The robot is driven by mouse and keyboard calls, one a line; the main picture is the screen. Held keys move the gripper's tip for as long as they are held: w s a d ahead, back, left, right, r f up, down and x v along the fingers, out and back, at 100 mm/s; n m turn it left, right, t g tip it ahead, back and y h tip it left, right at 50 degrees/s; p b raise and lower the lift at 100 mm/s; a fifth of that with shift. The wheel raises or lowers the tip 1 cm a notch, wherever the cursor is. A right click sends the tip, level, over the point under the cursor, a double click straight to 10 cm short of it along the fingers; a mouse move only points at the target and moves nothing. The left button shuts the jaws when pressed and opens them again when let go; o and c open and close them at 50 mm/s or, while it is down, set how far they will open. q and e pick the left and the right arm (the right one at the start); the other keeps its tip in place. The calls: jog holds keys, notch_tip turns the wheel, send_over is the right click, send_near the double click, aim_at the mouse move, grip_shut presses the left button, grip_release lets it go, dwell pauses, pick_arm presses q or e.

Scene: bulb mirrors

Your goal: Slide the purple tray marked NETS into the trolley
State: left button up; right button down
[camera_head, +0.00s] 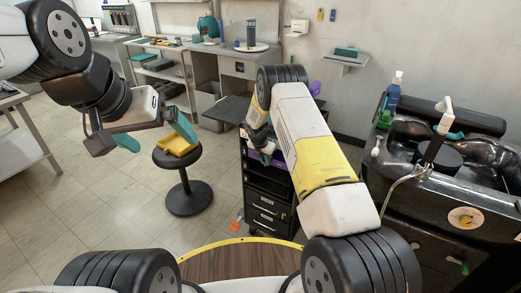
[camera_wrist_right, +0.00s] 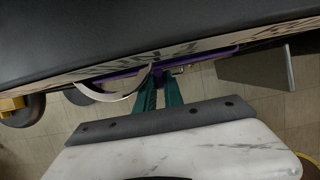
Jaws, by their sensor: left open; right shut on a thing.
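The black trolley (camera_head: 268,208) stands in the middle of the head view, with open slots above labelled drawers. A purple tray (camera_head: 277,162) shows at its upper front, mostly hidden by my right arm; its marking cannot be read. In the right wrist view the purple tray (camera_wrist_right: 215,54) is a thin edge under the dark trolley top (camera_wrist_right: 150,25). My right gripper (camera_wrist_right: 158,76) has its teal fingers shut on the tray's purple front part. How far the tray sits inside is hidden. My left gripper (camera_head: 155,136) is open and empty, well left of the trolley.
A black stool (camera_head: 187,190) with a yellow tray (camera_head: 178,141) on it stands below my left gripper. A dark wash basin (camera_head: 450,150) with a tap is at the right. Counters and shelves line the back wall.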

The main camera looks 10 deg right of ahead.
jog(key=shift+w, duration=0.1)
jog(key=c, duration=1.5)
grip_release()
jog(key=shift+o, duration=0.7)
jog(key=shift+r, duration=0.1)
jog(key=shift+c, duration=0.2)
